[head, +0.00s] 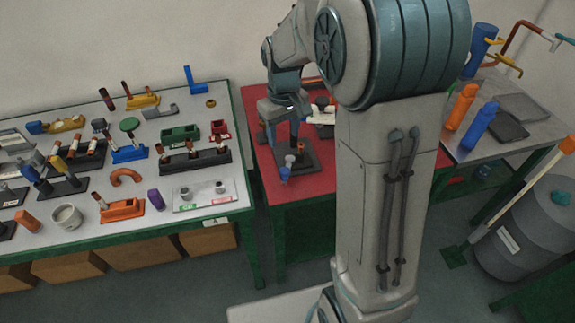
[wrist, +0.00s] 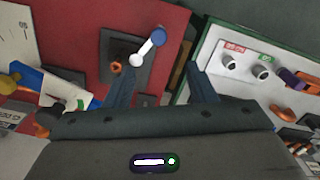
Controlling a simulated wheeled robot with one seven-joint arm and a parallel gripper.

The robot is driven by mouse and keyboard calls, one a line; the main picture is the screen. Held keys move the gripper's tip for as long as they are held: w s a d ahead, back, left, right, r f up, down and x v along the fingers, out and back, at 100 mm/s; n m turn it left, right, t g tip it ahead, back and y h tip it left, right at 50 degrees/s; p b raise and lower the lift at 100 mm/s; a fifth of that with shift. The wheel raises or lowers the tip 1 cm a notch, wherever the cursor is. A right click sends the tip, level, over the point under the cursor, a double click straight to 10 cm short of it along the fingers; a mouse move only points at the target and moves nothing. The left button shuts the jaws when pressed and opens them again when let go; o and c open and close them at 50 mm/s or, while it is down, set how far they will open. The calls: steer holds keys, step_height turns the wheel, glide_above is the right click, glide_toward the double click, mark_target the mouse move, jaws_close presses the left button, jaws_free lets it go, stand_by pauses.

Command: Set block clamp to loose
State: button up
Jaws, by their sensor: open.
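No part carries a readable block clamp name. The likeliest one is the dark fixture (head: 311,163) on the red table, with a lever ending in a blue knob (head: 284,173) and an orange piece (head: 301,147). In the wrist view the fixture (wrist: 143,75) lies ahead of my fingers, its white lever (wrist: 146,49) slanting up right to the blue knob (wrist: 158,36). My gripper (wrist: 163,84) is open and empty, pointing down above the left part of the red table. In the head view it is beside the fixture, partly hidden by my arm.
The grey table (head: 240,196) at left holds many small fixtures, including a pale plate (head: 203,207) with two knobs and red and green labels. A grey drum (head: 540,235) stands at right.

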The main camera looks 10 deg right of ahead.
mark_target(285, 170)
step_height(285, 170, down, 14)
steer(key=shift+w+d+p, duration=0.1)
steer(key=shift+p, duration=0.55)
